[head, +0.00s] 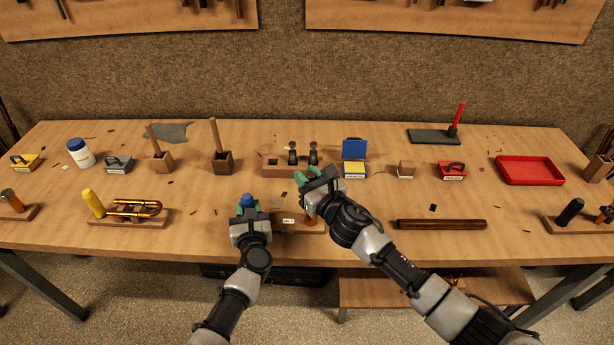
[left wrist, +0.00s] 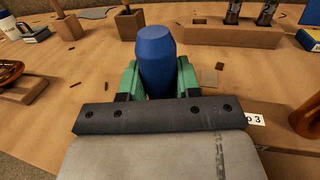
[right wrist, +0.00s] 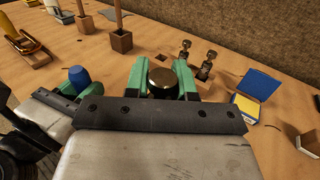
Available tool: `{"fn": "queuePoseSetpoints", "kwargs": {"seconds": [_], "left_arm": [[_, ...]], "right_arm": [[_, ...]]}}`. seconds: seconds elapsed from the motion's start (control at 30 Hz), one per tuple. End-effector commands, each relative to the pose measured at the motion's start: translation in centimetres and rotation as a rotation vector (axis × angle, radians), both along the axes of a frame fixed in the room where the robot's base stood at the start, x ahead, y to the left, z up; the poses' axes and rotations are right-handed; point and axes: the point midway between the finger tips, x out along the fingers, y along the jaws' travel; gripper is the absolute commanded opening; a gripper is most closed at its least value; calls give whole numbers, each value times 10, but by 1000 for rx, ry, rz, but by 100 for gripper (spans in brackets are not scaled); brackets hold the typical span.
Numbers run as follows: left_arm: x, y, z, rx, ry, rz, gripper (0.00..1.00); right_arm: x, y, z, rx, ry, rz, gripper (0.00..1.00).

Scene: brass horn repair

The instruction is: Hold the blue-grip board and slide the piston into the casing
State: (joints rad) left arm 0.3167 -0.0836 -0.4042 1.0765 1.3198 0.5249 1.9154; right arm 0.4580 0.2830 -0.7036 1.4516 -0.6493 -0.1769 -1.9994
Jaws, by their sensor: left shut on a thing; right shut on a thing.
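The blue grip (head: 248,201) stands on a low wooden board (head: 285,225) near the table's front edge. My left gripper (head: 249,208) is shut around the grip, which shows upright between its green fingers in the left wrist view (left wrist: 157,60). The copper-coloured casing (left wrist: 306,118) stands on the right of the board; in the head view it is partly hidden by my right gripper. My right gripper (head: 315,180) is shut on the piston, whose round brass top (right wrist: 161,82) shows between the fingers. The piston's lower end is hidden, so I cannot tell whether it touches the casing.
Behind is a wooden block (head: 272,170) with two more pistons (head: 292,154) standing in it. A blue-lidded yellow box (head: 355,169) is right of it. A dark wooden bar (head: 440,224) lies at front right. A yellow-grip board (head: 120,221) with brass tubing is at left.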

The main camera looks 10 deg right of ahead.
Motion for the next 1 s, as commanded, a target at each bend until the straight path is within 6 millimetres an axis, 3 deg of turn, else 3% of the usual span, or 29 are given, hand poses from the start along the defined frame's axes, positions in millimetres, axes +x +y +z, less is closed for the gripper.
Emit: {"fn": "queuePoseSetpoints", "kwargs": {"seconds": [0.6, 0.63, 0.77, 1.0], "left_arm": [[0, 0, 0, 0, 0, 1, 1], [0, 0, 0, 0, 0, 1, 1], [0, 0, 0, 0, 0, 1, 1], [0, 0, 0, 0, 0, 0, 1]], "right_arm": [[0, 0, -11, 0, -1, -1, 0], [0, 0, -12, 0, 0, -1, 27], [0, 0, -11, 0, 0, 0, 47], [0, 0, -11, 0, 0, 0, 50]]}}
